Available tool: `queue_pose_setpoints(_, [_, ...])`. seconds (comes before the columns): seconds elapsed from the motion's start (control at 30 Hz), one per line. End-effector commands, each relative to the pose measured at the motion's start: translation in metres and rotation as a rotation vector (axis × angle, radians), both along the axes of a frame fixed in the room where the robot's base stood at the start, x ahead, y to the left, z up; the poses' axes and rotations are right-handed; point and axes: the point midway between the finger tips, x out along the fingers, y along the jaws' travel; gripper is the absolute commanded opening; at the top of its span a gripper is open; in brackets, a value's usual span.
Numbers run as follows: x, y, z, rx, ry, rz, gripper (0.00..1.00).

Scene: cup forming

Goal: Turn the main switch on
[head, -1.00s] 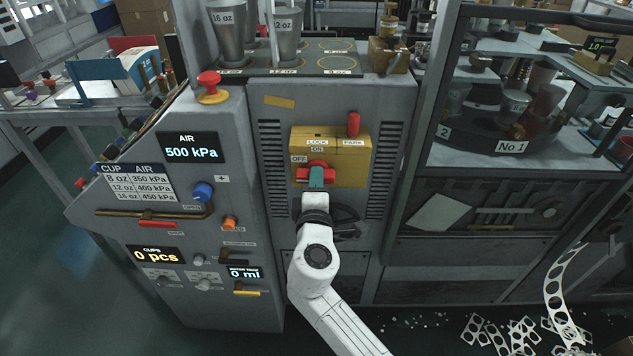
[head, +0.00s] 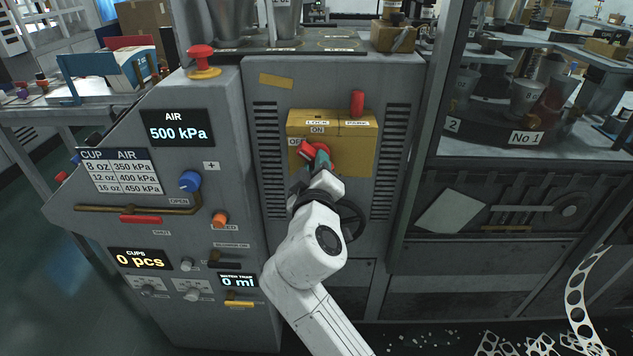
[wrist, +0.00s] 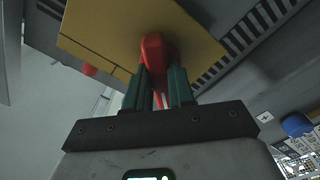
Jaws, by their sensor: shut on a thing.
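The main switch is a red handle (head: 307,150) on the front of a yellow box (head: 355,152) marked OFF, ON, LOCK and PARK. The handle is tilted, and its visible end lies by the OFF label, below and left of ON. My gripper (head: 322,160) is shut on it and hides part of the handle. In the wrist view, my gripper's two green fingers (wrist: 160,90) hold the red handle (wrist: 155,50) between them, against the yellow box face (wrist: 100,30).
A red peg (head: 357,103) stands on top of the yellow box near PARK. A dark handwheel (head: 350,218) is behind my arm below. The grey panel at left has a blue knob (head: 190,181), an orange knob (head: 220,219) and an AIR display (head: 178,129) reading 500 kPa.

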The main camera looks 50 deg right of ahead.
Motion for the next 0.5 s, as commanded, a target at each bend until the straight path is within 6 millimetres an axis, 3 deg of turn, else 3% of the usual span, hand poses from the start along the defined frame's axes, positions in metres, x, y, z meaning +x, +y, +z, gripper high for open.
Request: queue_pose_setpoints(0.5, [0.0010, -0.0006, -0.0049, 0.301, -0.387, 0.002, 0.00])
